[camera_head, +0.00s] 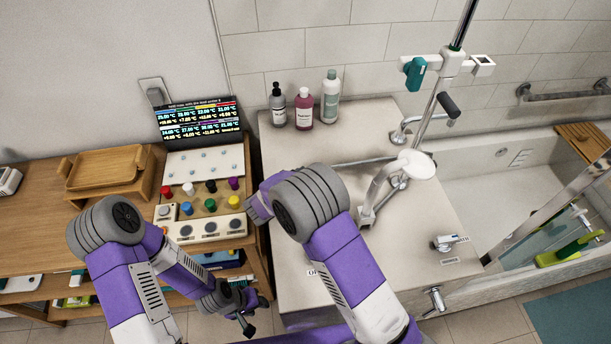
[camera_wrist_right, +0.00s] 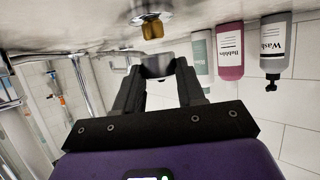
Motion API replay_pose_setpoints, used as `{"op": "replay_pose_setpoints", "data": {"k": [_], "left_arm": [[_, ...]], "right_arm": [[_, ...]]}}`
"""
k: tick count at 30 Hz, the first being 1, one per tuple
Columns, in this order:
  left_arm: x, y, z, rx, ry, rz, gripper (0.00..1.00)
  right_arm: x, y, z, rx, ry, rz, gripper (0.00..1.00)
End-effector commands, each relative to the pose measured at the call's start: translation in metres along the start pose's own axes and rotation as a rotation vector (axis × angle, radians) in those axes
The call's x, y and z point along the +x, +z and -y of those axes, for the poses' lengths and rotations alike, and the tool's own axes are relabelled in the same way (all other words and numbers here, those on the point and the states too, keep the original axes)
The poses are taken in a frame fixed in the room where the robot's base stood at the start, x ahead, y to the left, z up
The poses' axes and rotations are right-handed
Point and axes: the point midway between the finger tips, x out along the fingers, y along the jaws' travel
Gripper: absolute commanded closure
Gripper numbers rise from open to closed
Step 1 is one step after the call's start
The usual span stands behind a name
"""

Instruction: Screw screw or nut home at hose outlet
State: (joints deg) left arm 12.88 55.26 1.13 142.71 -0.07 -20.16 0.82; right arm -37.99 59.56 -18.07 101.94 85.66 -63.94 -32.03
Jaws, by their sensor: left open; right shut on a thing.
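The brass threaded outlet (camera_wrist_right: 152,30) with its chrome round flange shows at the top of the right wrist view. My right gripper (camera_wrist_right: 157,76) is shut on a small grey metal nut (camera_wrist_right: 157,65), held just short of the brass outlet with a narrow gap between them. The right wrist picture is upside down. In the head view my right arm reaches over the counter's left part, and its fingers and the nut are hidden. My left gripper (camera_head: 246,313) is open and empty, low over the floor in front of the wooden cart.
Three bottles (camera_head: 303,108) stand at the back of the counter (camera_head: 296,152). A panel of coloured knobs (camera_head: 205,228) and a display (camera_head: 199,122) are on the left.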

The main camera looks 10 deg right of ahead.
Motion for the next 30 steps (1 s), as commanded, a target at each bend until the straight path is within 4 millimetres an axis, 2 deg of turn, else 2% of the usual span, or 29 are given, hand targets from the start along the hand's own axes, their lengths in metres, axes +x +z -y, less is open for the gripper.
{"op": "replay_pose_setpoints", "data": {"k": [30], "left_arm": [[0.007,0.0,0.003,0.0,0.0,0.0,0.57]], "right_arm": [[0.007,0.016,0.0,0.0,0.0,0.0,1.0]]}}
